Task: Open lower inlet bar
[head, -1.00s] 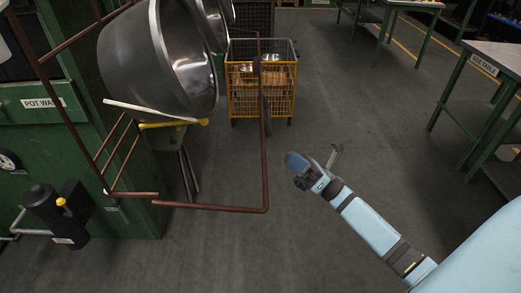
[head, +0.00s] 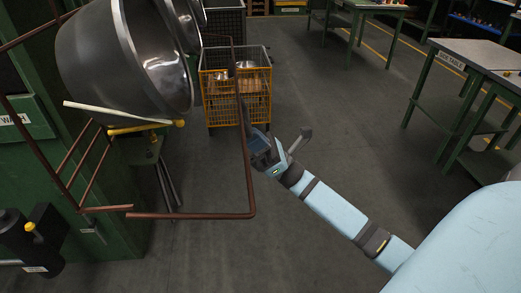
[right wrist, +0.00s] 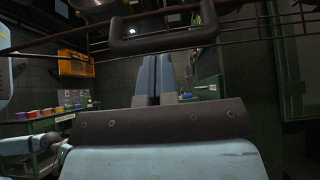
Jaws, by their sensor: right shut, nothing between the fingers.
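The lower inlet bar (head: 190,215) is a brown pipe in the lower left of the head view. Its left end lies beside a short pipe stub (head: 105,209), slightly offset from it. At the right it bends into a long side bar, which carries a dark handle (head: 243,117). My right gripper (head: 259,147) is at the side bar, just below the handle; I cannot tell whether they touch. In the right wrist view its blue fingers (right wrist: 154,78) are together and empty, below a dark looped handle (right wrist: 162,30). My left gripper is not in view.
A large steel pot (head: 125,60) hangs tilted at the upper left. A yellow lever (head: 145,128) sits below it. A yellow wire cart (head: 235,90) stands behind the bar. A side table (head: 475,55) is at the right. The floor between is clear.

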